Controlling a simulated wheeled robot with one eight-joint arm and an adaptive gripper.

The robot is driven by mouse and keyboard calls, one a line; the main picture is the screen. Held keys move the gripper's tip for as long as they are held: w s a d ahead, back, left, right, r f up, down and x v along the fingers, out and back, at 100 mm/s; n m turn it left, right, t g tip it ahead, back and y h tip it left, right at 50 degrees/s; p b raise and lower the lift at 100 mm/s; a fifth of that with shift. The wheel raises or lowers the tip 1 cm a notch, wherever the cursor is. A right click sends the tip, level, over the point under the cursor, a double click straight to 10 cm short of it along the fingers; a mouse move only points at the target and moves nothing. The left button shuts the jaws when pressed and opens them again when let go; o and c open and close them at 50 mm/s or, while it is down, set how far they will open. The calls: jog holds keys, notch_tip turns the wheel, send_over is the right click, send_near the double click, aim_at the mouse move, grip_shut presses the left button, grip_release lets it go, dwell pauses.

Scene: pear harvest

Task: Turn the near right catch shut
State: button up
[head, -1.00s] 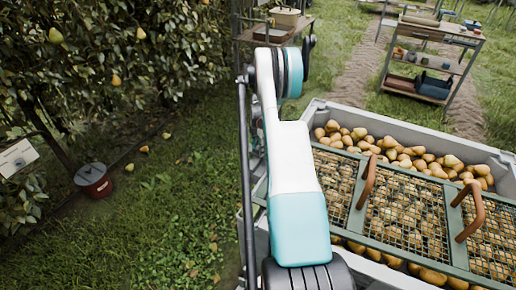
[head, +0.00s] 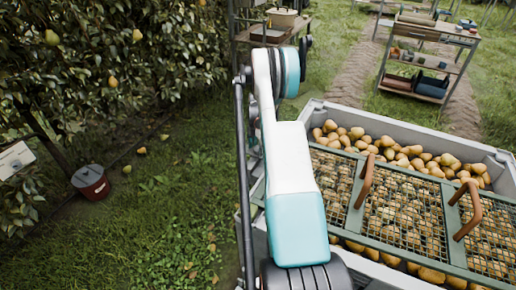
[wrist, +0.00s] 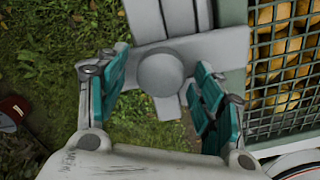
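A pale grey round knob (wrist: 160,72) with grey bars crossing behind it shows in the wrist view beside the mesh lid; it looks like a catch. My gripper (wrist: 161,78) is open, with one teal finger on each side of the knob. I cannot tell whether either finger touches it. The lid (head: 404,212), green-framed with wire mesh and two brown handles, lies over a grey bin (head: 330,109) of pears in the head view. My own arm hides the gripper and catch there.
A red bucket (head: 91,184) stands on the grass at left, by fruiting pear trees (head: 110,60). A shelf rack (head: 425,60) stands beyond the bin, and a table with a pot (head: 282,18) at the back. Open grass lies left of my arm.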

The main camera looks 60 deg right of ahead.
notch_tip(320, 180, up, 12)
dwell(0.6)
dwell(0.5)
